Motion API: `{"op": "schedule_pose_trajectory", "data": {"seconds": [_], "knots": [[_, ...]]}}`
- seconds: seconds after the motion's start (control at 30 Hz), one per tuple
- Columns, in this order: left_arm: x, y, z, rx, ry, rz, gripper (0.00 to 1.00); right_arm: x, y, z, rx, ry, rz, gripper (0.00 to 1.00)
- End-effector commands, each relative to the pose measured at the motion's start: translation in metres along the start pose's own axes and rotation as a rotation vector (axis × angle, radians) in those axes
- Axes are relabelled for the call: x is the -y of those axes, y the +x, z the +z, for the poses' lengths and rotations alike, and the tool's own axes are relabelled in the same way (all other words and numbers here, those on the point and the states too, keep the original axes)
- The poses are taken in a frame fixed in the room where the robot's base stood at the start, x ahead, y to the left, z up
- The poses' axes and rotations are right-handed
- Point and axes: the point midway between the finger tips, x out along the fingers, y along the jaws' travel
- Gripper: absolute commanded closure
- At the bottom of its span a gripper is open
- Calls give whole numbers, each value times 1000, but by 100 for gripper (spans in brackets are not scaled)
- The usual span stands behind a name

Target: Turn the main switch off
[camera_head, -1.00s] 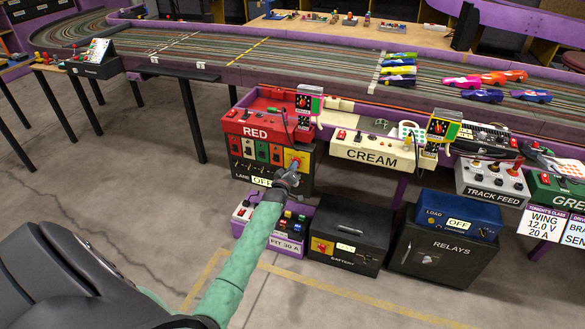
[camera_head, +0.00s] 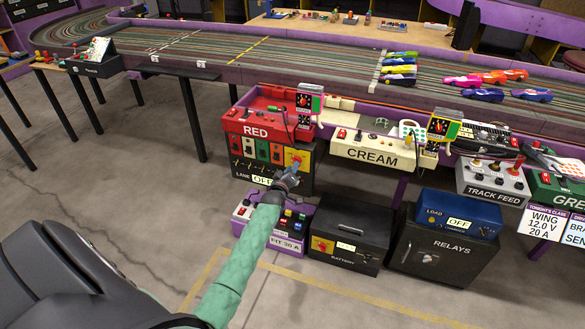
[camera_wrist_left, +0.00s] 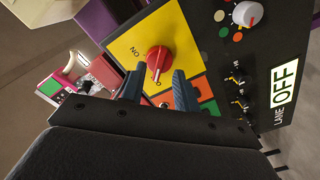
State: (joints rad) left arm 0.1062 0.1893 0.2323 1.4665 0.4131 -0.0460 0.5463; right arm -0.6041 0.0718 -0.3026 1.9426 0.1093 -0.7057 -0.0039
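A red rotary switch knob (camera_wrist_left: 158,57) with a white pointer line sits on a yellow plate (camera_wrist_left: 185,35) on a black panel. Lettering that reads as ON shows beside it; another label below is partly hidden by my gripper. In the head view, the yellow plate (camera_head: 304,152) is on the panel under the red RED box (camera_head: 265,112), and my gripper covers much of it. My right gripper is out of view.
The panel's LANE display (camera_wrist_left: 285,82) reads OFF. A purple-edged box (camera_head: 285,247) with coloured switches stands close below my left wrist. A black battery box (camera_head: 350,220) with another red knob on yellow is to its right. Open floor lies in front.

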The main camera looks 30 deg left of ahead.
Motion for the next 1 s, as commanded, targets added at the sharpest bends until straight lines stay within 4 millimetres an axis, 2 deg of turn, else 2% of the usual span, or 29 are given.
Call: {"op": "schedule_pose_trajectory", "data": {"seconds": [0.2,0.4,0.6,1.0], "knots": [[1,-34,1,0,-1,-1,69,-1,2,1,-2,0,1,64],[0,-55,0,0,0,-1,69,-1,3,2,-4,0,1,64],[0,-63,0,0,0,-1,69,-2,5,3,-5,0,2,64],[0,-63,0,0,0,-1,69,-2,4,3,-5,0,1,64]]}}
